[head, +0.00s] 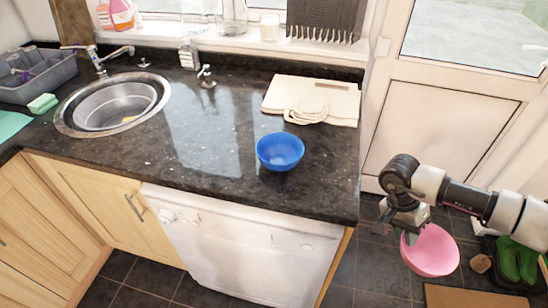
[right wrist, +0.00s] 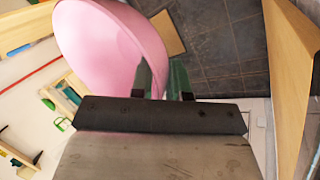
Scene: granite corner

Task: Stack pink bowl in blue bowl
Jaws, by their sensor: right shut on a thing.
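The blue bowl (head: 280,151) stands upright and looks empty on the dark granite counter (head: 222,185), near its right end. My right gripper (head: 409,234) is shut on the rim of the pink bowl (head: 432,252), to the right of the counter and over the tiled floor. The pink bowl is tilted, with its inside partly facing the head camera. In the right wrist view the pink bowl (right wrist: 110,45) fills the upper left, and the gripper's fingers (right wrist: 163,82) are at its edge. My left gripper is not in view.
A round sink (head: 112,104) and a grey dish rack (head: 38,78) are at the left. The counter's right edge (head: 357,185) lies between the two bowls. Counter left of the blue bowl is clear.

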